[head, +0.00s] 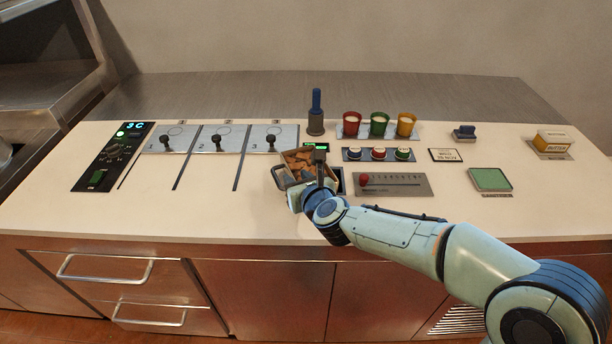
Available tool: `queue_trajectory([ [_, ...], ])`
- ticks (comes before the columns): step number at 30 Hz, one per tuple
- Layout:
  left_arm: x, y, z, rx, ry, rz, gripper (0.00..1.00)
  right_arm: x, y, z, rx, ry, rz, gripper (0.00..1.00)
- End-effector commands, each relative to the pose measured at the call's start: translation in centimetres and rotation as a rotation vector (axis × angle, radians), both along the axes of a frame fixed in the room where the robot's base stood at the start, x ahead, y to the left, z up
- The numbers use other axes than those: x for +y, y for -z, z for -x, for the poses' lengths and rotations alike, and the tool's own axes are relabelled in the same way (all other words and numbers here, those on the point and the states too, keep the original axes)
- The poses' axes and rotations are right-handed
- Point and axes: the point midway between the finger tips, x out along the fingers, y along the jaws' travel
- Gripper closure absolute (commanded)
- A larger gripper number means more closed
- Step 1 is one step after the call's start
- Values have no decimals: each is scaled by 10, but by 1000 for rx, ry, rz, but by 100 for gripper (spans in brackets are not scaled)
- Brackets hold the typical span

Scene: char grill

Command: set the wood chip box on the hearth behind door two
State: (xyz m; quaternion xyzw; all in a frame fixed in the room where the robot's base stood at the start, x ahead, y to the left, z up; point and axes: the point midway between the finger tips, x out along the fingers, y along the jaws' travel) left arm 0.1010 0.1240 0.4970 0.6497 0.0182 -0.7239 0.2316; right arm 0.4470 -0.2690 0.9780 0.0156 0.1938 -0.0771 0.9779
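The wood chip box (292,182) is a small open box filled with brown chips, right of the three doors on the counter. My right gripper (320,172) is at the box's right side and hides part of it. I cannot tell whether its fingers are closed on the box or whether the box is off the counter. Door two (229,143) is the middle grey panel, marked 2, with a dark knob (216,141). It looks shut, and the hearth behind it is hidden. My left gripper is out of view.
Door one (180,142) and door three (283,133) flank door two. A black control panel (112,160) lies at the left. A blue-handled tool (316,112), coloured cups (379,123), a row of buttons (379,154) and a slider plate (405,185) are nearby. The counter's front left is clear.

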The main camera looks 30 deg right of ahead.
Motion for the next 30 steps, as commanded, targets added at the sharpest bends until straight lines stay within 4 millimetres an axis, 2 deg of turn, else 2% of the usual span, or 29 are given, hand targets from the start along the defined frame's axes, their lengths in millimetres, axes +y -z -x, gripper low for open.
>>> queue_trajectory([
  [3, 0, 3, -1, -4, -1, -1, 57, -4, 13, -17, 3, -1, 1, 66],
  [7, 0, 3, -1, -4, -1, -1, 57, -6, 17, -31, 2, -2, 1, 66],
  [16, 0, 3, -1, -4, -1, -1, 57, -7, 19, -36, 1, -1, -1, 66],
  [17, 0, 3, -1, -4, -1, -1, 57, -7, 19, -36, 1, -1, 0, 72],
  [19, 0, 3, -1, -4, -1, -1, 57, -7, 19, -36, 1, -1, 0, 95],
  [20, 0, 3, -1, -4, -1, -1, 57, -7, 19, -36, 1, -1, 0, 100],
  [30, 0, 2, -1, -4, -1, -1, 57, -7, 17, -36, -2, 0, 1, 100],
])
